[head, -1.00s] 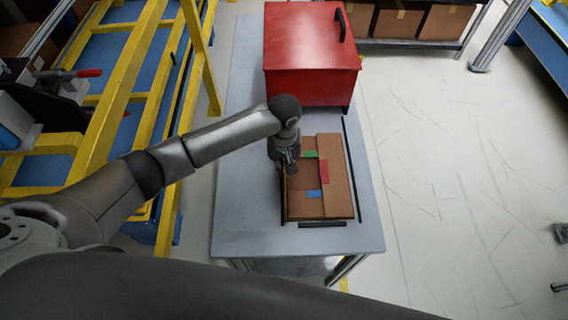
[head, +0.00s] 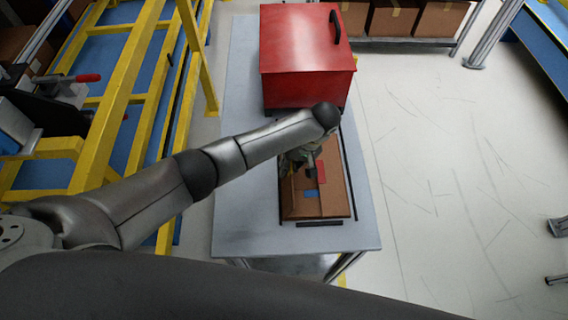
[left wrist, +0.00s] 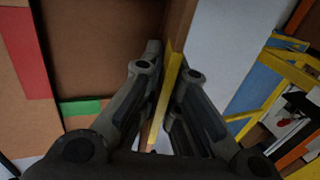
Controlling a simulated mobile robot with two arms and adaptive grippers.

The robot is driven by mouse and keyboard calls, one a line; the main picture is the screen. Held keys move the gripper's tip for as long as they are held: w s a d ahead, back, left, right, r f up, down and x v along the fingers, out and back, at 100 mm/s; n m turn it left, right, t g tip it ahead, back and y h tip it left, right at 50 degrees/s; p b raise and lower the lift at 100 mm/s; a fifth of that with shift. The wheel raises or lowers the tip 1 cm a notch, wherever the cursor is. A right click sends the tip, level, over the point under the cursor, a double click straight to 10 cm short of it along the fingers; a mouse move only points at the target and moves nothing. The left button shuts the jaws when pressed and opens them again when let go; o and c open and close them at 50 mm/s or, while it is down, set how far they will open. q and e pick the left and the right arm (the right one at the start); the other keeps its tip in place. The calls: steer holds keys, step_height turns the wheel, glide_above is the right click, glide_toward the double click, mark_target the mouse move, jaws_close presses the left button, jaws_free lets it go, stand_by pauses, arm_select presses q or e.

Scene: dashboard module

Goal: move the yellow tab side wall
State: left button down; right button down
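The brown cardboard box (head: 333,200) lies on the grey table, with a red tab (head: 321,172) and a blue tab (head: 311,194). In the left wrist view the side wall (left wrist: 181,20) with its yellow tab (left wrist: 166,95) runs between the fingers. A green tab (left wrist: 80,107) and the red tab (left wrist: 22,50) show left of it. My left gripper (head: 311,172) is over the box's far left part; in the left wrist view the fingers (left wrist: 170,62) close in on both faces of the yellow tab wall. In the head view my arm hides the yellow tab. My right gripper is not seen.
A red metal box (head: 305,55) with a black handle stands on the table (head: 238,215) behind the cardboard box. Dark strips (head: 320,224) lie around the box. A yellow and blue frame (head: 140,90) stands at the left. The floor at the right is open.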

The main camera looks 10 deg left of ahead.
arm_select(q)
steer(key=shift+w+d+f+g+y+b, duration=0.1)
steer(key=shift+d+f+g+y+b, duration=0.25)
steer(key=shift+y+b, duration=0.55)
steer(key=shift+d+y+b, duration=0.15)
steer(key=shift+y+b, duration=0.3)
steer(key=shift+y, duration=0.05)
steer(key=c, duration=1.7)
jaws_free()
steer(key=shift+o, duration=0.2)
steer(key=shift+w+r, duration=0.1)
steer(key=shift+r, duration=0.05)
steer(key=v, duration=1.2)
